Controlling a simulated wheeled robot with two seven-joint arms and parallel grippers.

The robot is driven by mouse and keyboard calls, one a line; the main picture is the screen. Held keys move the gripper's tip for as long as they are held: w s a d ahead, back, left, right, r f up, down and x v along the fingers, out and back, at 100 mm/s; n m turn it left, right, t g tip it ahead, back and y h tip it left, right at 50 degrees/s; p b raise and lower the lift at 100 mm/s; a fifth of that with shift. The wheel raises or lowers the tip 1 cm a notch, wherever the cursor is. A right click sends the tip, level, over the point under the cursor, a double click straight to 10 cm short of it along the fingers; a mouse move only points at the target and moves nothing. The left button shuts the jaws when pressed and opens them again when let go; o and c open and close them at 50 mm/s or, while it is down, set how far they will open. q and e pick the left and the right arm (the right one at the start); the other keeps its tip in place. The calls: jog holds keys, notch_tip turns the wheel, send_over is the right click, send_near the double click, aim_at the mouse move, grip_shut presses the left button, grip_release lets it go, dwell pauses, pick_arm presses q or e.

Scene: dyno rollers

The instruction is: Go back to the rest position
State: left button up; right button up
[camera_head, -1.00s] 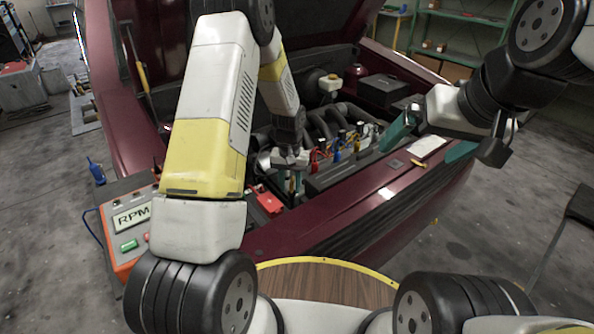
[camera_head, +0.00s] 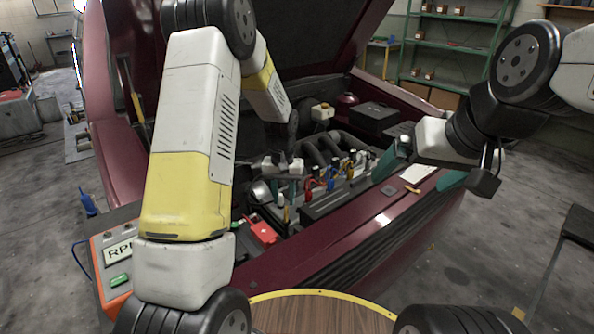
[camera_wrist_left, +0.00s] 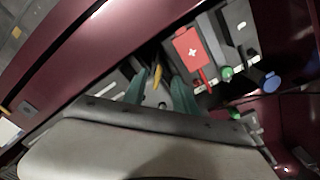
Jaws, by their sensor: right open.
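My left gripper (camera_head: 285,191) hangs over the near side of the engine bay, its two green fingers apart. In the left wrist view the fingers (camera_wrist_left: 160,90) also stand apart, with a yellow part beyond and between them; I see no grip on it. My right gripper (camera_head: 421,176) is over the car's front right edge, its green fingers wide apart and empty. The engine (camera_head: 330,160) carries red, blue and yellow plug leads (camera_head: 331,180). The left forearm hides part of the car's left side.
An orange box labelled RPM (camera_head: 112,275) stands at the lower left. A red case with a white cross (camera_head: 263,231) lies in the near bay. The maroon car front (camera_head: 350,240) and raised hood surround the arms. A green shelf (camera_head: 455,50) stands behind; floor at right is mostly clear.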

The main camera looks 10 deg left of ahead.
pick_arm(q)
jog(key=s+a+r+t, duration=0.1)
jog(key=s+r, duration=0.2)
jog(key=r, duration=0.3)
jog(key=s+r+t+h, duration=0.1)
jog(key=s+r, duration=0.2)
jog(key=r, duration=0.4)
jog(key=s+a+r+t, duration=0.1)
jog(key=s+r, duration=0.2)
jog(key=r, duration=0.3)
jog(key=s+r+t, duration=0.1)
jog(key=s+r, duration=0.3)
jog(key=s, duration=0.4)
jog(key=s+r+t+h, duration=0.1)
jog(key=s+r, duration=0.3)
jog(key=s, duration=0.4)
jog(key=shift+s+t, duration=0.35)
jog(key=shift+t, duration=0.25)
